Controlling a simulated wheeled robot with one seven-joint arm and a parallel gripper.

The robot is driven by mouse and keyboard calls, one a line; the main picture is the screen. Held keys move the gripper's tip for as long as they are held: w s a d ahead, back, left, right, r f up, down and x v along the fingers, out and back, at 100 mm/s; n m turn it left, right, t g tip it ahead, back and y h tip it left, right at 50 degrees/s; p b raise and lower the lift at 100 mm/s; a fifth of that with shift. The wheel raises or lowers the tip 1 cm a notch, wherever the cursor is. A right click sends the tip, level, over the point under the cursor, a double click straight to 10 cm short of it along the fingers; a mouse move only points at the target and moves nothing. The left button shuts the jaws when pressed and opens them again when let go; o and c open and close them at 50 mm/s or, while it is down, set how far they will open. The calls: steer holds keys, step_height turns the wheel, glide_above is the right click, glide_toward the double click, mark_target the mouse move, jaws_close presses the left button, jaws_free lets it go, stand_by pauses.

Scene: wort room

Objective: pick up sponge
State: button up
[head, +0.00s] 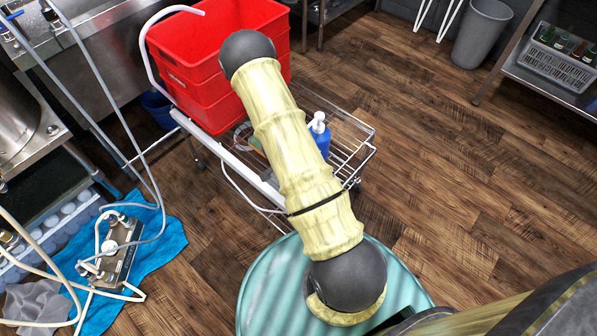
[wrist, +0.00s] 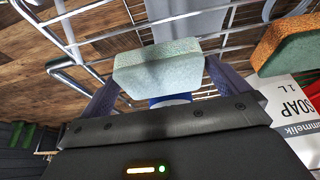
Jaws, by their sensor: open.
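A pale green-white sponge (wrist: 158,66) shows in the wrist view, close ahead of my gripper (wrist: 164,76). It lies across the gap between the two dark blue fingers, which are apart. I cannot tell whether either finger touches it. A second sponge (wrist: 286,46), orange-brown with a green layer, is to the right, outside the fingers. In the head view my arm hides the gripper, and only a small greenish edge (head: 255,143) shows beside the arm on the wire cart.
The wire cart (head: 345,126) carries red crates (head: 180,75) and a blue pump bottle (head: 320,136). A white soap container (wrist: 290,100) is close at right in the wrist view. Hoses and a blue cloth (head: 168,232) lie at left.

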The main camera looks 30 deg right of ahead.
steer(key=shift+f, duration=0.15)
steer(key=shift+c, duration=0.2)
steer(key=c, duration=0.8)
steer(key=shift+o, duration=0.2)
steer(key=shift+r, duration=0.5)
steer(key=p+v, duration=0.1)
steer(key=v, duration=0.1)
steer(key=shift+a+r, duration=0.1)
steer(key=shift+r, duration=0.3)
steer(key=s+a+p, duration=0.1)
steer(key=s+a, duration=0.2)
steer(key=a, duration=0.5)
steer(key=s+a+p, duration=0.1)
steer(key=s+a, duration=0.1)
steer(key=a, duration=0.6)
steer(key=shift+s, duration=0.4)
